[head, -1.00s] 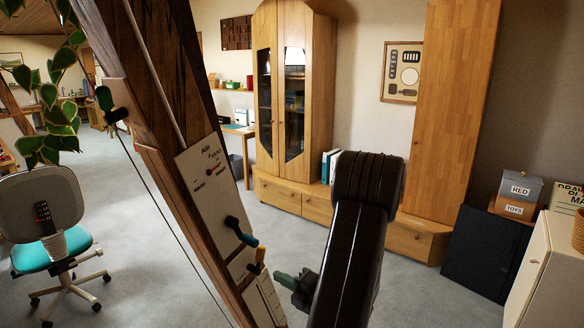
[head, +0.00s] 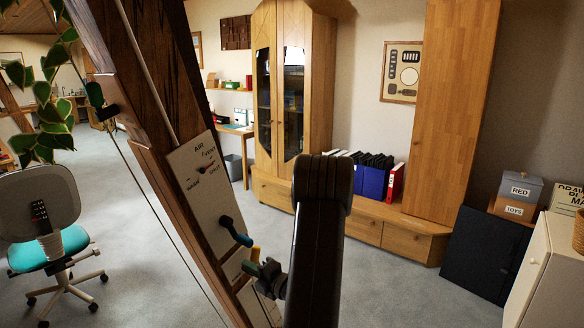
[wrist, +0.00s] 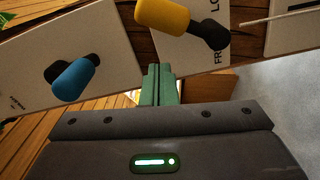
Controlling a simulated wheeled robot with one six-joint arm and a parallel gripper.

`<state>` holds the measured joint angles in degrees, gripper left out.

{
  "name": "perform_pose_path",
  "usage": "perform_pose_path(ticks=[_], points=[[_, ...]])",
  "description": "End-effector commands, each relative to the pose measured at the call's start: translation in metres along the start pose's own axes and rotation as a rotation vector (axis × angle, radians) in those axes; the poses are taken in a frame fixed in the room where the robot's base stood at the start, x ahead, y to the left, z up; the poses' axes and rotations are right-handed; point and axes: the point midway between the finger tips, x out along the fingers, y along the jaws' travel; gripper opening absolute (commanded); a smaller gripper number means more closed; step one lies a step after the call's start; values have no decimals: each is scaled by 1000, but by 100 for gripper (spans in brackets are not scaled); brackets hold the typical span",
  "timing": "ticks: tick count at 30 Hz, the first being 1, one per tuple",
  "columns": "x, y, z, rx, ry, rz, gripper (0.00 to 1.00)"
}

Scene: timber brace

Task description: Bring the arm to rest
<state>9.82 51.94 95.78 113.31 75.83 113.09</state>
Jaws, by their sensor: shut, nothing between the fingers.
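My gripper (head: 262,272) is at the lower middle of the head view, close to the panels on the slanted timber brace (head: 165,150). In the wrist view its green fingers (wrist: 159,85) are together with nothing between them. A blue-ended lever (head: 236,232) on the white air panel (head: 200,168) is above and left of the gripper; it also shows in the wrist view (wrist: 76,79). A yellow-ended lever (head: 253,258) is just beside the fingers in the head view; it also shows in the wrist view (wrist: 163,16). I cannot tell whether the fingers touch it.
An office chair (head: 45,220) and a leafy plant (head: 45,100) are at the left. A wooden cabinet (head: 290,100) with folders (head: 375,180) stands behind my arm. A dark panel (head: 485,252) and a white cupboard (head: 545,275) are at the right. Grey floor (head: 400,295) lies open between.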

Motion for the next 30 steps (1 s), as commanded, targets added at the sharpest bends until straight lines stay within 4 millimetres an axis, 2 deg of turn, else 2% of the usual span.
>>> perform_pose_path(ticks=[1,30], points=[[0,-6,-3,-36,-1,0,0],[0,-32,-31,-641,-2,-11,0]])
